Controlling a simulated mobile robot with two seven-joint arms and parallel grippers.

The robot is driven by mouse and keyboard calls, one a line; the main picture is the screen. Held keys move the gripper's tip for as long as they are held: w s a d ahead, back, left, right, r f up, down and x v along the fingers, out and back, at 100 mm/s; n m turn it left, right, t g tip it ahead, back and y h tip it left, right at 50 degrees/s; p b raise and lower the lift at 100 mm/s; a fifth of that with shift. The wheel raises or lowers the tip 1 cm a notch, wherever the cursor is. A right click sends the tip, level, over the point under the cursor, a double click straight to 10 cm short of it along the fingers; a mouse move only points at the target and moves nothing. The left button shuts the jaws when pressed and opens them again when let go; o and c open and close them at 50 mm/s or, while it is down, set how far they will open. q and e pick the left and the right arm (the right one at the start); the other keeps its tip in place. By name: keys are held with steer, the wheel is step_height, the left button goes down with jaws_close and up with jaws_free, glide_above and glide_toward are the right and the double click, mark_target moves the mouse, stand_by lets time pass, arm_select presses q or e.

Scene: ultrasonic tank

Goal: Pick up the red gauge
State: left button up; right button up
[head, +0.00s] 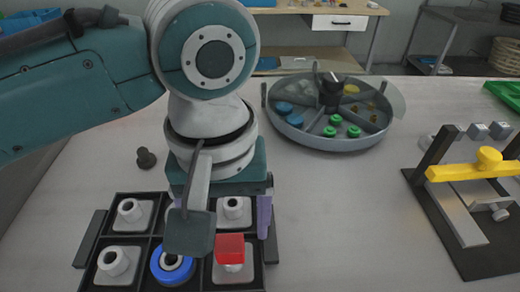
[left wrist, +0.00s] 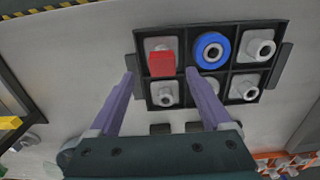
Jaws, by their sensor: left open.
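The red gauge (head: 230,248) is a small red block on a grey fitting in a compartment of the black tray (head: 207,283). In the left wrist view, the red gauge (left wrist: 162,64) lies just beyond and between the purple fingertips. My left gripper (left wrist: 160,77) is open and empty, pointing down over the tray. In the head view, my left gripper (head: 225,218) is partly hidden by its own wrist parts. A blue ring (head: 172,267) sits around a fitting in the compartment left of the gauge. My right gripper is not in view.
Other compartments hold bare grey fittings (head: 130,210). A round divided tray (head: 297,135) with blue, green and yellow parts stands at the back. A black fixture with a yellow bar (head: 460,172) stands at the right. The table between is clear. A dark knob (head: 146,157) lies at the left.

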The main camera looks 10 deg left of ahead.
mark_target(229, 242)
arm_select(q)
steer(key=f, duration=0.5)
steer(key=shift+s+a+f+b, duration=0.1)
steer(key=shift+a+f+b, duration=0.1)
steer(key=shift+f+b, duration=0.15)
steer(key=shift+r, duration=0.1)
jaws_close()
